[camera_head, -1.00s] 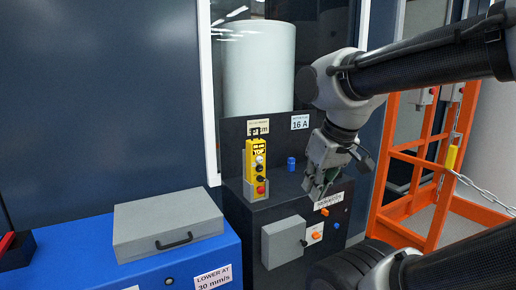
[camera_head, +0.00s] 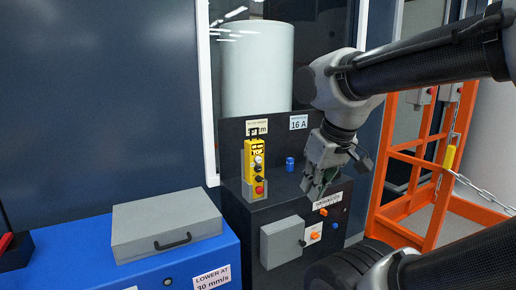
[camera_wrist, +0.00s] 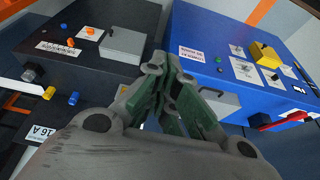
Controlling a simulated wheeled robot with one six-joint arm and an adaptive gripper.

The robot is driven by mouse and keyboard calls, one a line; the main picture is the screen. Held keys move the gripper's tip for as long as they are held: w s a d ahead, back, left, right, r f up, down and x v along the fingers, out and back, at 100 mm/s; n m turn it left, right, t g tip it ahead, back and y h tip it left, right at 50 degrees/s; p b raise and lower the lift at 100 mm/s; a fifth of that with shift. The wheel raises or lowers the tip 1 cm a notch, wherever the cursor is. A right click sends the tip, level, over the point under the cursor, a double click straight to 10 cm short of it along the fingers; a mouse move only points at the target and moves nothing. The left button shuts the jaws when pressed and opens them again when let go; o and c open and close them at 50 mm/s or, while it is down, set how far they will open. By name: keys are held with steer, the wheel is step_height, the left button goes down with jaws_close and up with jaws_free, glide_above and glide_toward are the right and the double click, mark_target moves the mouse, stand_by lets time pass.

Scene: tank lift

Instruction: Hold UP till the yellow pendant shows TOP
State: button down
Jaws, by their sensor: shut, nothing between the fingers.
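The yellow pendant (camera_head: 248,170) stands upright in a grey holder on the black console. A dark panel near its top appears to read TOP, with smaller lettering above it that I cannot read. Below the panel are a white button, dark buttons and a red button. My gripper (camera_head: 318,197) is shut and empty, to the right of the pendant and apart from it, over the console's right part. The wrist view shows its closed fingers (camera_wrist: 163,70), pointing toward the gap between console and blue cabinet. I cannot make out the pendant in the wrist view.
A small display (camera_head: 257,126) sits above the pendant, its reading unclear. A blue cylindrical fitting (camera_head: 290,164) stands between pendant and gripper. A grey case (camera_head: 165,222) lies on the blue cabinet (camera_head: 215,262) at left. An orange frame (camera_head: 402,205) with a chain stands at right.

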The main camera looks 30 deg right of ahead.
mark_target(259, 160)
stand_by(0.7)
steer(key=w+d+f+m+g+y, duration=0.2)
steer(key=w+d+f+m+y, duration=0.2)
steer(key=w+f+m, duration=0.4)
steer(key=w+d+m+t, duration=0.2)
steer(key=w+t, duration=0.4)
steer(key=w, duration=1.1)
steer(key=shift+d+m+t, duration=0.25)
steer(key=shift+m+t, duration=0.05)
steer(key=shift+r, duration=0.1)
steer(key=w, duration=0.8)
steer(key=shift+w+a, duration=0.15)
steer(key=shift+w, duration=0.2)
